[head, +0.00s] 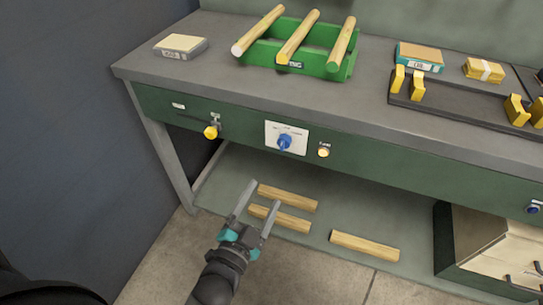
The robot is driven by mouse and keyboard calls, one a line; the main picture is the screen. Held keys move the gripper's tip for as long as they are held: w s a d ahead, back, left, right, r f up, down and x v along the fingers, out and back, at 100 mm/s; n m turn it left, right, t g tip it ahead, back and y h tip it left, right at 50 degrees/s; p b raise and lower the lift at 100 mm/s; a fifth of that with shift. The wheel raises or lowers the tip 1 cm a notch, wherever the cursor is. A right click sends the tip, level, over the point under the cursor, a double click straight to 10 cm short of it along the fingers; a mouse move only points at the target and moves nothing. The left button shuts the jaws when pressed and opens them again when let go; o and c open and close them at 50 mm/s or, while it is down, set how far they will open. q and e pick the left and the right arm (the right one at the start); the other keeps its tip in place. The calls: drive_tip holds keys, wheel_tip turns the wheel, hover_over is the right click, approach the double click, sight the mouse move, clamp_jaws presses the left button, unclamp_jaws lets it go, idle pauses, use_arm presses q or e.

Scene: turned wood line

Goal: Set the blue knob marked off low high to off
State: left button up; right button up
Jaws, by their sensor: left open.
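The blue knob (285,141) sits on a white label plate (300,133) on the green front panel of the bench. The lettering around it is too small to read, and I cannot tell which mark the knob points to. My left gripper (256,193) is open and empty, below the knob and apart from it, in front of the lower shelf. Its two grey fingers point up towards the panel. My right gripper does not show.
A yellow knob (211,131) and a lit amber button (323,150) flank the plate. Wooden rods (365,246) lie on the lower shelf (340,205). A green rack (345,69) with rods stands on the bench top (190,85). A drawer box (445,245) stands at lower right.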

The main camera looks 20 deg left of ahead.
sight(282, 147)
use_arm(q)
drive_tip(key=shift+t, duration=0.3)
drive_tip(key=w+b, duration=0.1)
drive_tip(key=w, duration=0.3)
drive_tip(key=w+r+b, duration=0.1)
drive_tip(key=w, duration=0.3)
drive_tip(key=w+r+b, duration=0.1)
drive_tip(key=w, duration=0.3)
drive_tip(key=shift+w+a, duration=0.15)
drive_tip(key=shift+w, duration=0.25)
drive_tip(key=shift+w+b, duration=0.55)
drive_tip(key=shift+w, duration=0.45)
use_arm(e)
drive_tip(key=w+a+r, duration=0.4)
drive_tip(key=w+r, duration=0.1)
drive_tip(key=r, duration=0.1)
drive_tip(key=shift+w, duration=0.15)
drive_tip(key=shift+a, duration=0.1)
use_arm(q)
drive_tip(key=shift+c, duration=0.4)
clamp_jaws()
